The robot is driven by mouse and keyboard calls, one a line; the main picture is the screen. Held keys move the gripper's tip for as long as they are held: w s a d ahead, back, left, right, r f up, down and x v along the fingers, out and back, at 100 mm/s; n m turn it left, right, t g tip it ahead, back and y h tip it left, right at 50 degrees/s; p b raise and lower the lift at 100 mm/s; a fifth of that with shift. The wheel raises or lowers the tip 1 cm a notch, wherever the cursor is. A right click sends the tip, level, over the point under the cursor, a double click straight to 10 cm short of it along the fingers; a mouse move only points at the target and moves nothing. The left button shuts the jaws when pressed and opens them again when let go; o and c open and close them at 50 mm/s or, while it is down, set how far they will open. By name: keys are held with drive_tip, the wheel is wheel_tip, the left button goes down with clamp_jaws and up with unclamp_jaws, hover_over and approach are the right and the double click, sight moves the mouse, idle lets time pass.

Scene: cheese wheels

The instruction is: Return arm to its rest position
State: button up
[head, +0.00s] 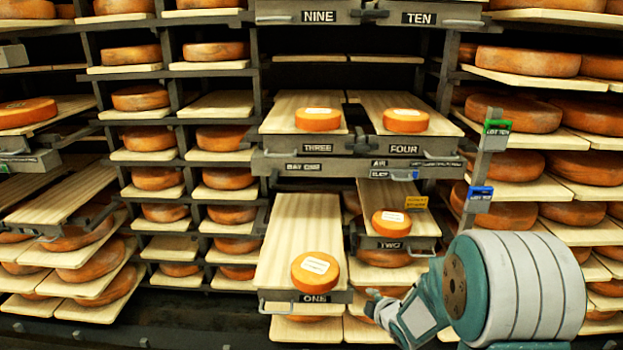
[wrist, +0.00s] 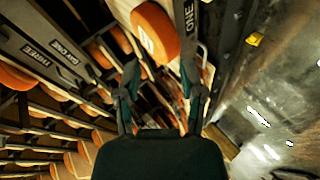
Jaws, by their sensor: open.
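My arm enters the head view from the lower right, teal and white. My gripper (head: 376,300) is just right of the front of the board labelled ONE (head: 299,215), below the board labelled TWO (head: 424,222). In the wrist view my gripper (wrist: 159,80) has its two dark fingers apart, with nothing between them. An orange cheese wheel with a white label (head: 319,271) lies on board ONE. It shows beyond the fingers in the wrist view (wrist: 155,30). Whether a finger touches the board's front or handle, I cannot tell.
Boards THREE (head: 290,107) and FOUR (head: 383,101) jut out above, each with a labelled wheel. Board TWO holds another wheel (head: 391,223). Racks of wheels stand on both sides. A post with green and blue tags (head: 484,160) stands at right. Open floor (wrist: 265,110) shows in the wrist view.

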drive_tip(key=s+d+r+m+g+h, duration=0.1)
drive_tip(key=s+d+r+m+h, duration=0.1)
drive_tip(key=s+r+m, duration=0.5)
drive_tip(key=s+d+r+m+g+h, duration=0.1)
drive_tip(key=s+d+r+m+h, duration=0.15)
drive_tip(key=s+r, duration=0.4)
drive_tip(key=s+a+r+m+g, duration=0.1)
drive_tip(key=s+a+r+m, duration=0.1)
drive_tip(key=s, duration=0.7)
drive_tip(key=s+a+r+m+g+y, duration=0.1)
drive_tip(key=s+r+m, duration=0.3)
drive_tip(key=s, duration=0.5)
drive_tip(key=shift+a+r+m+g, duration=0.15)
drive_tip(key=shift+a+m+g, duration=0.3)
drive_tip(key=shift+m+g, duration=0.4)
